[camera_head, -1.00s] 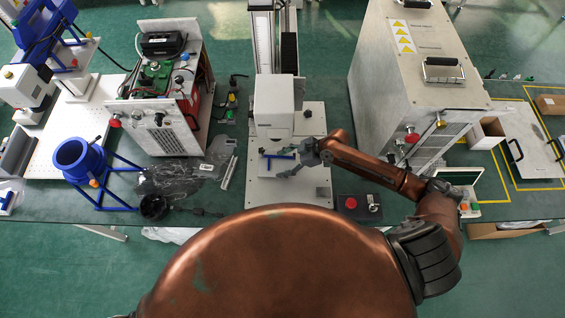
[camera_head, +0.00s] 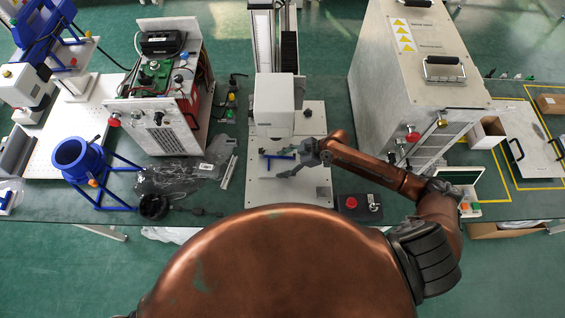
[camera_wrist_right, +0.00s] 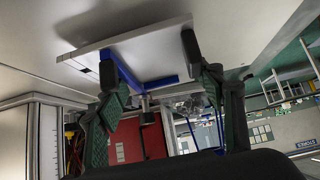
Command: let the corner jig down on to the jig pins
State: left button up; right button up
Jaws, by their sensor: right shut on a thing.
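The blue corner jig (camera_head: 278,156) shows as a small L at the lift column's base, partly hidden by my right gripper (camera_head: 293,164). In the right wrist view the blue jig (camera_wrist_right: 126,72) lies between the two dark fingertips of my right gripper (camera_wrist_right: 148,62), which is shut on it. One blue leg runs along the left finger and the other points toward the right. A pale flat plate (camera_wrist_right: 150,48) lies close against the jig; I cannot tell whether they touch. I cannot make out the jig pins. My left gripper is not in view.
The white column head (camera_head: 274,105) hangs just behind the gripper, over the light base plate (camera_head: 262,192). A dark box with a red button (camera_head: 350,202) stands at right. A large metal cabinet (camera_head: 415,80) stands behind my right arm. Crumpled dark film (camera_head: 175,180) lies at left.

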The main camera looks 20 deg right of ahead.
aim_at(283, 166)
jog(key=shift+f+b, duration=0.4)
jog(key=shift+f, duration=0.15)
jog(key=shift+c, duration=0.2)
jog(key=o, duration=1.3)
jog(key=shift+r, duration=0.1)
jog(key=o, duration=0.4)
jog(key=shift+o, duration=0.2)
notch_tip(283, 166, up, 10)
